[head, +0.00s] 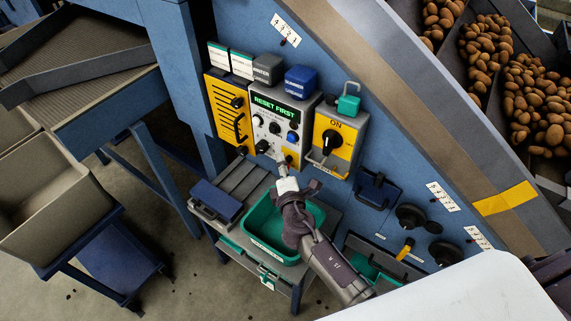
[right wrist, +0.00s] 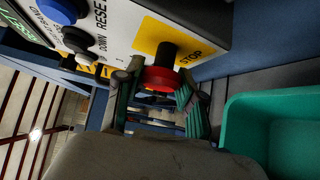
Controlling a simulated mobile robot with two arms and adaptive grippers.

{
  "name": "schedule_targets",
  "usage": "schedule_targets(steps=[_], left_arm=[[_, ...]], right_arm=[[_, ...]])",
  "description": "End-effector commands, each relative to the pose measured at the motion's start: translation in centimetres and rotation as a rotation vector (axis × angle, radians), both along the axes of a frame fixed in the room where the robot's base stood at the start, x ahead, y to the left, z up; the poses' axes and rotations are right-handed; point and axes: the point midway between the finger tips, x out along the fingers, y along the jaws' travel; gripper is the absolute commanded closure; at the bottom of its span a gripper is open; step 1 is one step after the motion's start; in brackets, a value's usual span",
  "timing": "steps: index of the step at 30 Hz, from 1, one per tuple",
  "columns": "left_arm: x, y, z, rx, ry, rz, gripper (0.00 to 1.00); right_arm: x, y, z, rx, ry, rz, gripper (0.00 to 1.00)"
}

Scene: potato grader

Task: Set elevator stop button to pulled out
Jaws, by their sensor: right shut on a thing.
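The grey control box (head: 270,107) has a lit green display that reads RESET FIRST. The elevator stop button (right wrist: 158,78) is a red head on a black collar, on a yellow plate (right wrist: 153,32) marked STOP in the right wrist view. My right gripper (head: 284,172) reaches up to the lower part of the box in the head view and mostly hides the button there. In the right wrist view its fingers (right wrist: 160,90) stand on both sides of the red head and are shut on it. My left gripper is not in view.
A teal bin (head: 256,238) sits right below the box, under my right arm. A yellow ON switch box (head: 322,146) with a black knob is close on the right. Black and blue buttons (right wrist: 77,40) sit beside the stop button. A blue case (head: 215,199) lies left of the bin.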

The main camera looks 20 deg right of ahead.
Motion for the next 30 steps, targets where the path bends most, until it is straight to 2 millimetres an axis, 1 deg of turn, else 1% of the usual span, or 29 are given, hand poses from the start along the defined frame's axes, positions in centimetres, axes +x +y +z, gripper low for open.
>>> schedule_targets(steps=[1,8,9,11,12,13,23,26,29,30], left_arm=[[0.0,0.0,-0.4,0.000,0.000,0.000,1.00],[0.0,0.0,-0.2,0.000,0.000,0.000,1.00],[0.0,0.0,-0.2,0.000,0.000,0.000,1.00],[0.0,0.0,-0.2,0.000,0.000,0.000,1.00],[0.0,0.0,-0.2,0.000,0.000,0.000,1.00],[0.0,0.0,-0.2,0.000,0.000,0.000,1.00],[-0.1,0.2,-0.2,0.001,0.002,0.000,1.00],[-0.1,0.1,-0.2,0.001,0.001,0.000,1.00],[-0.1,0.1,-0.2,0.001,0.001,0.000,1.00],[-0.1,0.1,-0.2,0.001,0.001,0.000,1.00]], right_arm=[[-0.3,0.4,-0.3,0.005,0.003,0.001,1.00],[-0.4,0.5,-0.2,0.003,0.005,0.003,1.00],[-0.4,0.5,-0.3,0.003,0.005,0.003,0.55],[-0.4,0.5,-0.3,0.003,0.005,0.003,0.45],[-0.4,0.5,-0.2,0.003,0.004,0.003,0.38],[-0.4,0.5,-0.2,0.003,0.004,0.002,0.34],[-0.5,0.4,-0.1,0.001,0.003,0.000,0.34],[-1.4,0.5,-0.1,0.002,0.003,0.001,0.34],[-3.0,0.7,0.2,0.003,0.004,0.001,0.34],[-3.9,0.9,0.2,0.003,0.005,0.002,0.34]])
